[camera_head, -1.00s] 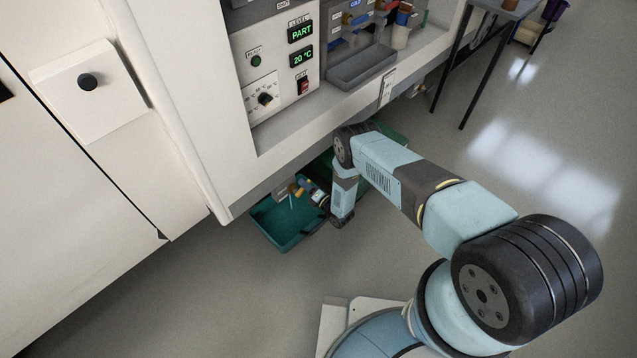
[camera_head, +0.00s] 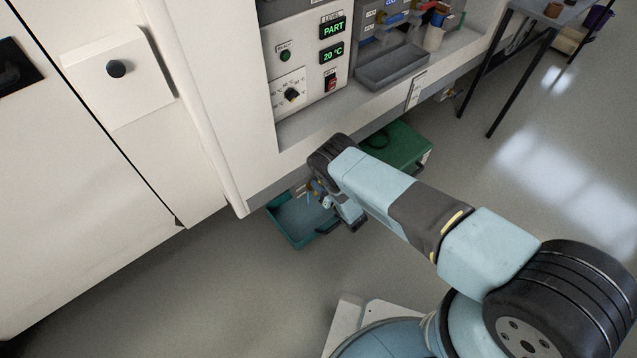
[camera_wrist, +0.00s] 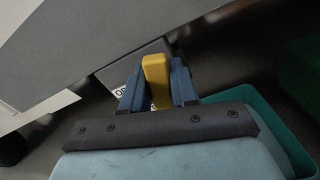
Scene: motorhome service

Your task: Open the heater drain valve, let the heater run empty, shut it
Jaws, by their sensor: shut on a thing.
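In the wrist view, the two blue fingers of my gripper (camera_wrist: 157,88) are shut on a yellow valve handle (camera_wrist: 156,68). A label beside it, starting with "OP" (camera_wrist: 121,93), is partly hidden by a finger. In the head view, my gripper (camera_head: 316,187) is low under the cabinet edge, and the valve is mostly hidden. A teal tray (camera_head: 272,213) stands on the floor below; its inside looks grey-blue, as if it holds liquid. It also shows in the wrist view (camera_wrist: 290,140). The heater panel (camera_head: 307,62) reads LEVEL "PART" and 20 °C.
A green box (camera_head: 405,150) stands on the floor behind my arm. A grey trough (camera_head: 390,68) and small containers sit on the shelf above. A dark-legged table (camera_head: 524,75) is at the upper right. The floor at the lower left is clear.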

